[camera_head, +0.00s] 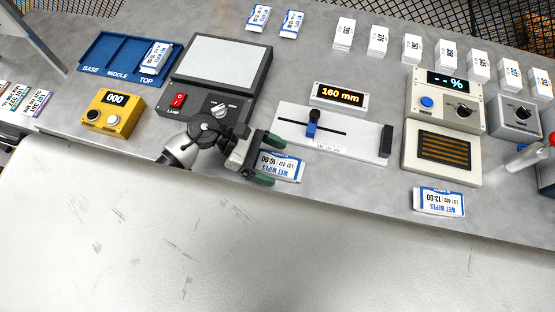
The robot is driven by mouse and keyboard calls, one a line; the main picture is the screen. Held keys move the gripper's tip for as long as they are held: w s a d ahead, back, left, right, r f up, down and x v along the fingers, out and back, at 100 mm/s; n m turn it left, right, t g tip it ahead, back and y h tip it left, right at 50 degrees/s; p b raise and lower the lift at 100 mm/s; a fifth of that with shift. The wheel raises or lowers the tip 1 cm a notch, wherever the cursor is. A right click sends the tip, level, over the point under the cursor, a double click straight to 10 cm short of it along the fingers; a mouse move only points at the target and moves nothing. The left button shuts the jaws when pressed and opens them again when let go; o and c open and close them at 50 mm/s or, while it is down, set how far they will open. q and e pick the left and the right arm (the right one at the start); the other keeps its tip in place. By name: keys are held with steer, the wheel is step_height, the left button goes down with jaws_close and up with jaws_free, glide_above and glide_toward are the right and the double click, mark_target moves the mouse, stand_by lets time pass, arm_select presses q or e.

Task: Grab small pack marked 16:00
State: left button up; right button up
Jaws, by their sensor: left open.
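The small wet wipes pack marked 16:00 (284,168) lies flat on the grey bench near its front edge, white with blue edging. My left gripper (269,160) reaches in from the left and is open. Its two green-tipped fingers are at the pack's left end, one at the far side and one at the near side. The gripper hides part of that end. I cannot tell whether the fingers touch the pack. My right gripper is not in view.
Another wet wipes pack (439,202), marked 13:00, lies to the right. A slide gauge (345,146) stands just behind the 16:00 pack. A black lamp box (215,75), yellow counter (112,113) and blue tray (97,51) are left. Small white boxes line the back.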

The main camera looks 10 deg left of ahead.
arm_select(q)
steer(key=shift+a, duration=0.1)
steer(key=shift+c, duration=1.2)
steer(key=c, duration=0.7)
steer(key=shift+c, duration=0.4)
